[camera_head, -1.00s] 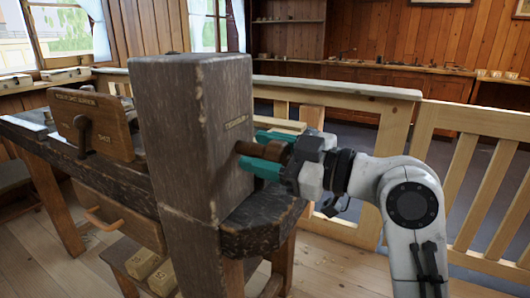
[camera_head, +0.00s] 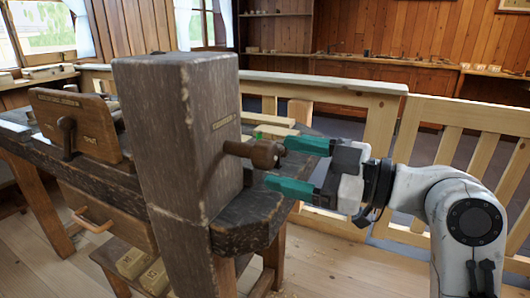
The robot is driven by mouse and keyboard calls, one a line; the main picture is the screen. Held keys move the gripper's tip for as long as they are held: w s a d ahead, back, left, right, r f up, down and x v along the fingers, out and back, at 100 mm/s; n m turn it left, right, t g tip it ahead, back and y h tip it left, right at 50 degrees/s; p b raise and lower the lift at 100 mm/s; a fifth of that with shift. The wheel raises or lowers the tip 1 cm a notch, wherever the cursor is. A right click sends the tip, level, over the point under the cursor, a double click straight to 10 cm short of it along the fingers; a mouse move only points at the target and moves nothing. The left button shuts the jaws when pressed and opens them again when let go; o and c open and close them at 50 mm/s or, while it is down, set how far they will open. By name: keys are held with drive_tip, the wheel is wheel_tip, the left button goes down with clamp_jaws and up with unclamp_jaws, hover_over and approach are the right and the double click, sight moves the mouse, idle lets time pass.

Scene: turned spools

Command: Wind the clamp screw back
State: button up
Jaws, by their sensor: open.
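The clamp screw (camera_head: 262,153) is a brown rod with a thicker rounded head. It sticks out to the right from the side of a tall dark wooden post (camera_head: 175,150), below a small brass plate. My gripper (camera_head: 278,166) has two teal fingers, spread apart. The upper fingertip is close to the screw's head and the lower one is below and to its right. The fingers are not closed on the screw; whether one touches it I cannot tell.
A board with a lever (camera_head: 75,125) is at the left. Pale wooden blocks (camera_head: 132,263) sit on a low shelf. A wooden railing (camera_head: 440,150) runs behind my arm. Floor is open at the front right.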

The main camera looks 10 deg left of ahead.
sight(256, 152)
drive_tip(key=v, duration=0.3)
drive_tip(key=shift+s+d, duration=0.1)
drive_tip(key=shift+d, duration=0.05)
drive_tip(key=shift+p, duration=0.3)
drive_tip(key=w+a+m+p, duration=0.1)
drive_tip(key=a+m+p, duration=0.2)
drive_tip(key=m+p, duration=0.2)
drive_tip(key=w+a+m+p, duration=0.1)
drive_tip(key=a+m+p, duration=0.2)
drive_tip(key=m+p, duration=0.2)
drive_tip(key=w+a+m+p, duration=0.1)
drive_tip(key=a+m+p, duration=0.2)
drive_tip(key=p, duration=0.6)
drive_tip(key=shift+w+r+m+p, duration=0.1)
drive_tip(key=shift+r+m+p, duration=0.1)
drive_tip(key=shift+m, duration=0.45)
drive_tip(key=shift+w+r+m+p, duration=0.1)
drive_tip(key=shift+r+m, duration=0.05)
drive_tip(key=shift+m, duration=0.5)
